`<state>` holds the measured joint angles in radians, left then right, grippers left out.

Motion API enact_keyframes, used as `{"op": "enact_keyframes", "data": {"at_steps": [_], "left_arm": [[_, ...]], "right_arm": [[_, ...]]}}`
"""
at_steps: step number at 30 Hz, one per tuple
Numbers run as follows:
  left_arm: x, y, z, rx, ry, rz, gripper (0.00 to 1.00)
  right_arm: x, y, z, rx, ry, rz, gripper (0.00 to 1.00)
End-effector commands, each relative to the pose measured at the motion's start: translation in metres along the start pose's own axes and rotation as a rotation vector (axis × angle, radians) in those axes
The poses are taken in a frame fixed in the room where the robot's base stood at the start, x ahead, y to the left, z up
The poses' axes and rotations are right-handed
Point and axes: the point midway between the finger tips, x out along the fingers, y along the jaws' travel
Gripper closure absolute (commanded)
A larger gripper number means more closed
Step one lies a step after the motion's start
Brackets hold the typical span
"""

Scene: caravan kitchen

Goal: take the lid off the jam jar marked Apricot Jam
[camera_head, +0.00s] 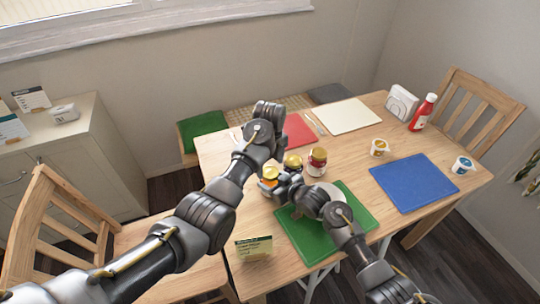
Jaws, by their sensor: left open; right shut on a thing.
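Three small jars stand close together near the table's middle. The orange jar (269,184) is at the left, with a golden top (270,172). A second jar with a gold lid (293,159) stands behind it, and a dark red jar (317,162) is to the right. No label is readable, so I cannot tell by text which is Apricot Jam. My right gripper (281,184) is shut at the orange jar's side and appears to hold it. My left gripper (271,124) is open above and behind the jars; its fingertips are mostly hidden by its own wrist.
A green mat (354,232) with a pale round plate lies under my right arm. A blue mat (413,183), a red mat (299,131) and a cream mat (348,116) lie around. Two small tubs, a ketchup bottle (422,112) and a small sign (254,247) stand on the table.

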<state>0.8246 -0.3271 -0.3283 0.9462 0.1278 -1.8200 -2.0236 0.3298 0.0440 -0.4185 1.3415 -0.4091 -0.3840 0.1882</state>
Motion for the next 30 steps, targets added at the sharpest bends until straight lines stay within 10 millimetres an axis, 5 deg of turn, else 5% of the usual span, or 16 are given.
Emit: {"op": "enact_keyframes", "data": {"at_steps": [6, 16, 26, 30], "left_arm": [[0.02, 0.0, 0.0, 0.0, 0.001, 0.001, 0.28], [0.023, 0.0, 0.0, -0.001, 0.0, 0.0, 0.28], [0.023, 0.0, 0.0, -0.002, 0.0, 0.0, 0.71], [0.023, 0.0, 0.0, -0.025, 0.0, 0.0, 0.74]], "right_arm": [[0.0, 0.001, 0.001, 0.0, -0.001, 0.002, 1.0], [0.0, 0.001, 0.001, 0.0, -0.001, 0.002, 1.0], [0.0, 0.001, 0.001, 0.0, -0.001, 0.002, 1.0], [0.0, 0.001, 0.001, 0.0, -0.001, 0.002, 1.0]]}}
